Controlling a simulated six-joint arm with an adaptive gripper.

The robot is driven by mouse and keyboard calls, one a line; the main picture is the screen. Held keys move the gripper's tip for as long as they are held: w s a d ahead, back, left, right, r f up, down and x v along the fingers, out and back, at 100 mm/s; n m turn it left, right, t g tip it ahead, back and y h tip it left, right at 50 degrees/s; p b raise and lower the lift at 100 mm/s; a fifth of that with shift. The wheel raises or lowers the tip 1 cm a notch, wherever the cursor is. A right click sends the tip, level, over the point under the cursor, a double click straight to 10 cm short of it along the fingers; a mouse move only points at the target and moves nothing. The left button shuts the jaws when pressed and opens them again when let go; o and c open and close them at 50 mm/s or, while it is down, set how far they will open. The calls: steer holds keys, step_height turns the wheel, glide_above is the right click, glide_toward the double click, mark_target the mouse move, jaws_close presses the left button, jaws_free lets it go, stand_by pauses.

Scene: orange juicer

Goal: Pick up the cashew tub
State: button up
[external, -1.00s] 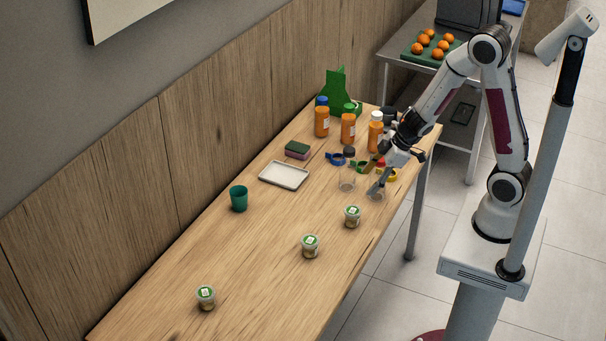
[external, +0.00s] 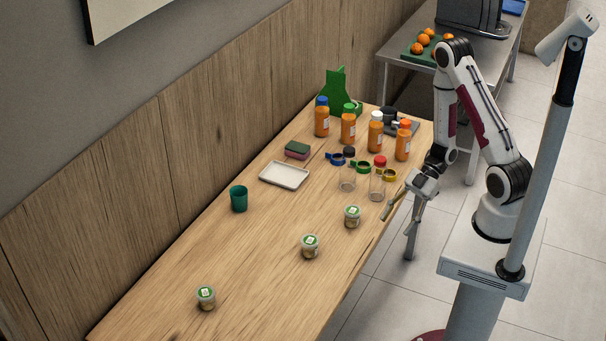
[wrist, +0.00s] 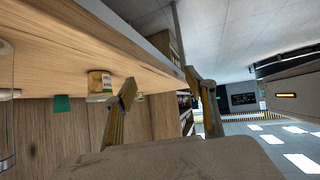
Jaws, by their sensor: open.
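Three small clear tubs with green-and-white lids stand upright on the wooden table: one nearest my gripper (external: 352,216), one in the middle (external: 310,246) and one at the front left (external: 205,297). I cannot read which holds cashews. My gripper (external: 401,222) is open and empty at the table's right edge, to the right of the nearest tub and apart from it. In the wrist view my gripper's fingers (wrist: 163,82) are spread, with the table edge between them. A tub (wrist: 100,86) shows there just left of the left finger.
Clear bottles (external: 347,175) and (external: 377,184) stand behind the nearest tub, with orange juice bottles (external: 348,128) further back. A white tray (external: 284,175), a sponge (external: 297,150) and a green cup (external: 239,199) are to the left. The front table (external: 250,265) is mostly clear.

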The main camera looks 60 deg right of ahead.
mark_target(360, 210)
steer(key=w+t+y, duration=0.1)
steer(key=w+m+t+y, duration=0.1)
steer(key=w+t, duration=0.1)
steer(key=w+m+t+y, duration=0.1)
steer(key=shift+w+r, duration=0.35)
steer(key=shift+w, duration=0.05)
steer(key=w+m+t, duration=0.1)
steer(key=w+d+m+t, duration=0.2)
steer(key=t, duration=0.1)
steer(key=shift+w+d+f, duration=0.15)
steer(key=shift+w+f, duration=0.15)
steer(key=shift+f, duration=0.05)
steer(key=shift+w+d+f+m+t, duration=0.1)
steer(key=shift+w+d+m+t, duration=0.35)
steer(key=shift+t, duration=0.15)
steer(key=shift+a, duration=0.1)
steer(key=shift+x, duration=1.2)
steer(key=shift+f, duration=0.1)
steer(key=shift+w+a, duration=0.1)
steer(key=shift+a, duration=0.05)
